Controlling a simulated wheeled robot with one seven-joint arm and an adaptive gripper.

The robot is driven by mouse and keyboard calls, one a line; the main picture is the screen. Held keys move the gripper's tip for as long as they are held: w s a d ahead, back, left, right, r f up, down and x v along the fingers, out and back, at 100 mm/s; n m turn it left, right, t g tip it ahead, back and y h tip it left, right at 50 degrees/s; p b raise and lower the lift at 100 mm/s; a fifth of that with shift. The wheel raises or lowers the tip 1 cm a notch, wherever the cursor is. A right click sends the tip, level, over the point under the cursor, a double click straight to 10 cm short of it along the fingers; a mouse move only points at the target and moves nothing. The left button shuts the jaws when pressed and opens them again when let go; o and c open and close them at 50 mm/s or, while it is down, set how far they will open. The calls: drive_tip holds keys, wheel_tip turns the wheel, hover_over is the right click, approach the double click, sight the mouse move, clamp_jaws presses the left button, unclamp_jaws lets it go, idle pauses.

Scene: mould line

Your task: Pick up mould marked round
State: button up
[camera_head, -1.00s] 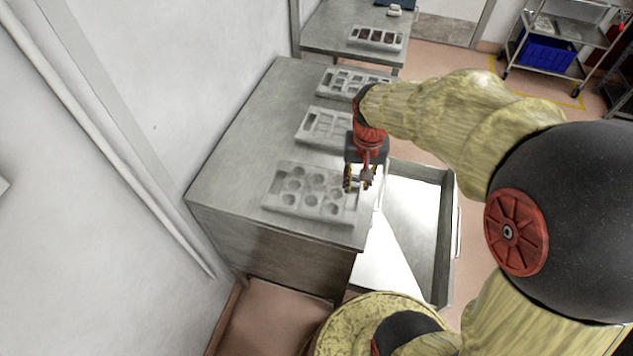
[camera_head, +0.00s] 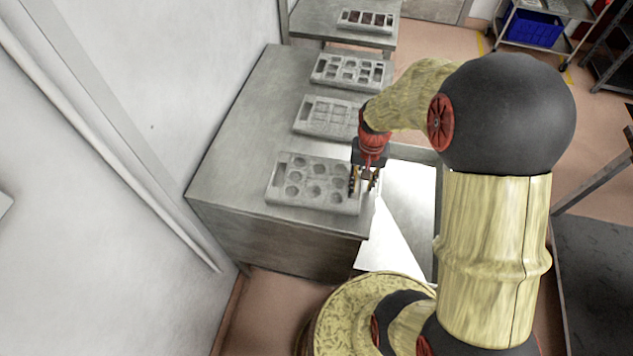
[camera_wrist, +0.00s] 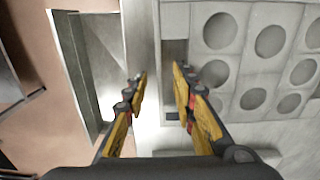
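The mould with round cavities (camera_head: 312,203) lies flat on the near end of the metal table. It fills the right of the wrist view (camera_wrist: 281,67). My gripper (camera_head: 362,190) is at the mould's right end, by the table edge. In the wrist view my gripper (camera_wrist: 160,92) is open, its two fingers apart with nothing clearly held between them. The right finger is close to or over the mould's end; I cannot tell if it touches. Any marking on the mould is too small to read.
Behind it on the metal table (camera_head: 225,172) lie a mould with rectangular cavities (camera_head: 328,116) and one with mixed cavities (camera_head: 347,71). Another tray (camera_head: 366,21) is on the far table. A bright metal basin (camera_head: 413,195) adjoins the table's right side.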

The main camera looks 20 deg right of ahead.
drive_tip(key=shift+f, duration=0.1)
drive_tip(key=c, duration=0.3)
drive_tip(key=c, duration=0.4)
clamp_jaws()
